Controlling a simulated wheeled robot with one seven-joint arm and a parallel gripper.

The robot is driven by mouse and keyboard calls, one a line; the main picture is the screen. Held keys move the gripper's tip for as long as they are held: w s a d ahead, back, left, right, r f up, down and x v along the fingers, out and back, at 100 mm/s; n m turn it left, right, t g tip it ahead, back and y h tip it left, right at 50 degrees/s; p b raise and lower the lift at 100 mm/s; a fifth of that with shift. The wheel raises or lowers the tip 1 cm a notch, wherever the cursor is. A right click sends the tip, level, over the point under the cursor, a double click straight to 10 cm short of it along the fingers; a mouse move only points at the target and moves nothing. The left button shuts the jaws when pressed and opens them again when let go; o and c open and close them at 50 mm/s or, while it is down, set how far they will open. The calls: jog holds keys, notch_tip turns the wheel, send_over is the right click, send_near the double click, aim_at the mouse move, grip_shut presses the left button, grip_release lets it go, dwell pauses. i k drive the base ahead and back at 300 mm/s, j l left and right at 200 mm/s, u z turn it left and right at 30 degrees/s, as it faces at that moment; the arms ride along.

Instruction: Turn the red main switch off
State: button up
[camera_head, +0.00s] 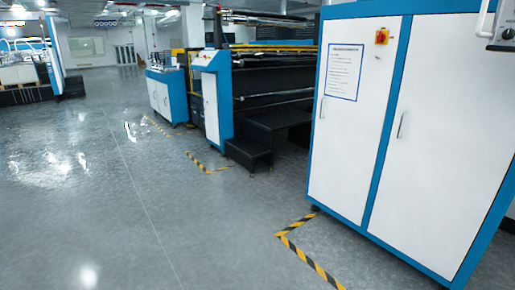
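The red main switch (381,37) is a small red knob on a yellow plate. It sits high on the left door of the white cabinet (440,130) with blue edges, at the right of the head view. Which way the knob is turned is too small to tell. A white notice with a blue border (344,72) is on the same door, left of and below the switch. My gripper is not clearly visible; a white and grey part at the top right corner may be part of my arm.
Black and yellow floor tape (297,253) marks the floor by the cabinet. Black steps (250,152) and a blue and white laminating machine (217,95) stand farther back. The cabinet doors have slim handles (322,108). The grey floor (120,200) at left and centre is clear.

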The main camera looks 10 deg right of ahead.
aim_at(381, 37)
jog(key=i, duration=2.2)
jog(key=i+z, duration=0.1)
jog(key=i, duration=0.4)
jog(key=i+j+z, duration=0.15)
jog(key=i, duration=0.3)
jog(key=i+j+z, duration=0.1)
jog(key=i, duration=0.4)
